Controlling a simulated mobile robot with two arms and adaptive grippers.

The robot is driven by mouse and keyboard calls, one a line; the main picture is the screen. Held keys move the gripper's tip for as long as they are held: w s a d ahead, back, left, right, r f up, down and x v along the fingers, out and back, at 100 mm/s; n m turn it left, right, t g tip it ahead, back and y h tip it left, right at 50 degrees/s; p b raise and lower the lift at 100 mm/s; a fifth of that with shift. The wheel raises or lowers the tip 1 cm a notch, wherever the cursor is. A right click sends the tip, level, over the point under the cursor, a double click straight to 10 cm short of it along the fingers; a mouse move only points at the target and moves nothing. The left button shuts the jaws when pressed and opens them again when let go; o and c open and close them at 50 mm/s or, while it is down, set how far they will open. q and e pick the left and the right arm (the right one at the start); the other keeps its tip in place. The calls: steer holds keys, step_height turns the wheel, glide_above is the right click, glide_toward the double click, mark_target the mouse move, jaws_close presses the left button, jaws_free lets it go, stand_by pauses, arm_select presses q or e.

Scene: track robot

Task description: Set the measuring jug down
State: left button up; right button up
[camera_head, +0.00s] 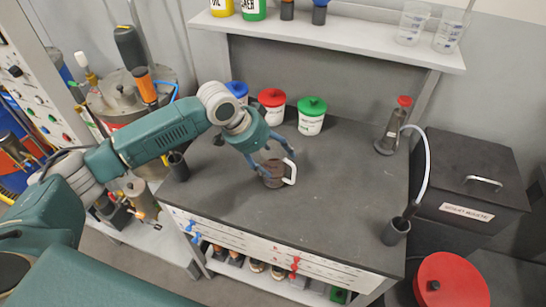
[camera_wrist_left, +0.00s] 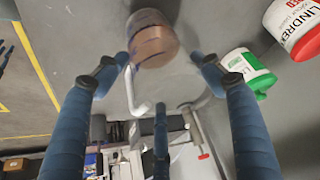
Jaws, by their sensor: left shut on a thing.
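The measuring jug (camera_head: 273,178) has a see-through brownish body and a white handle (camera_head: 291,172) on its right side. It looks upright at the middle of the dark bench top (camera_head: 335,205). I cannot tell whether its base touches the surface. My left gripper (camera_head: 274,165) reaches down from above with its blue fingers around the jug, shut on it, hiding part of its upper body. In the left wrist view the jug (camera_wrist_left: 152,40) shows between the fingertips of my left gripper (camera_wrist_left: 158,60), with the handle hanging below. My right gripper is not in view.
White tubs with blue (camera_head: 237,89), red (camera_head: 271,98) and green (camera_head: 312,107) lids stand behind the jug. A flask-like bottle with a red cap (camera_head: 394,128) stands at the bench's right rear. A dark cup (camera_head: 396,231) sits front right. The bench right of the jug is clear.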

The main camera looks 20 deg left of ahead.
arm_select(q)
steer(key=shift+f, duration=0.7)
steer(key=o, duration=1.9)
steer(key=b+v, duration=0.2)
steer(key=v, duration=1)
